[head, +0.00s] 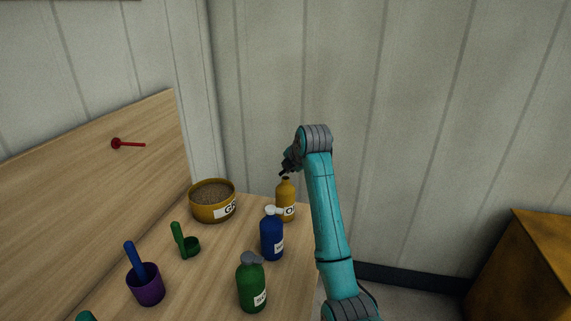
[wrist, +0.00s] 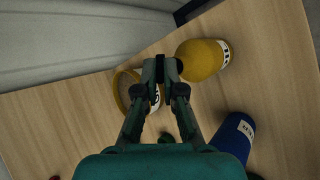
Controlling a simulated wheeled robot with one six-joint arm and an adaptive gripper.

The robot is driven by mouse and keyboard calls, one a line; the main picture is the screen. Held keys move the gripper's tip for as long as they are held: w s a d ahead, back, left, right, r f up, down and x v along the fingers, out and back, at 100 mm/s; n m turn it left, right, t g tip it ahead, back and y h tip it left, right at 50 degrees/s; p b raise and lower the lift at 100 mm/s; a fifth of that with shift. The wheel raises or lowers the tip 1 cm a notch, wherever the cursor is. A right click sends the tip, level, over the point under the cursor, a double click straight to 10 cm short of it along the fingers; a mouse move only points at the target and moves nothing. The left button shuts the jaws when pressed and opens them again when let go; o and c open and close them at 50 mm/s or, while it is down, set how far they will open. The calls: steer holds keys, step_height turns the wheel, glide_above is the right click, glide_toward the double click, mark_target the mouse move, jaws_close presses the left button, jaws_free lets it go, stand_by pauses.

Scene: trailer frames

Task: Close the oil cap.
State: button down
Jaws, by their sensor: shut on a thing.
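The yellow oil bottle (head: 286,205) stands upright at the far right of the wooden table, its label partly showing. It also shows in the wrist view (wrist: 203,58), just right of my fingertips. My gripper (head: 286,171) is at the bottle's top, and in the wrist view (wrist: 162,70) its fingers are closed together there. The oil cap is small and dark, mostly hidden by the fingers at the bottle's neck. I cannot tell how far it is open.
A blue bottle (head: 271,239) with a white cap stands close in front of the oil bottle. A green bottle (head: 251,287) is nearer. A yellow bowl (head: 207,212) stands left, with green (head: 190,246) and purple (head: 146,290) cups nearer. The table's right edge is close.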

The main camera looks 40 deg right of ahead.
steer(key=shift+s+d+f+m+t+y, duration=0.15)
steer(key=shift+s+f+m+t, duration=0.5)
steer(key=shift+t, duration=0.9)
steer(key=shift+s+d+f+m+t+y, duration=0.1)
steer(key=shift+s+f+m+t, duration=0.15)
steer(key=shift+f+t, duration=1)
steer(key=shift+s+d+f+m+t+y, duration=0.15)
steer(key=shift+s+f+m+t, duration=0.3)
steer(key=shift+t, duration=1.35)
steer(key=shift+w, duration=0.1)
steer(key=c, duration=1.3)
jaws_free()
steer(key=s, duration=0.4)
steer(key=s+a, duration=0.1)
steer(key=s, duration=0.7)
steer(key=shift+a, duration=0.25)
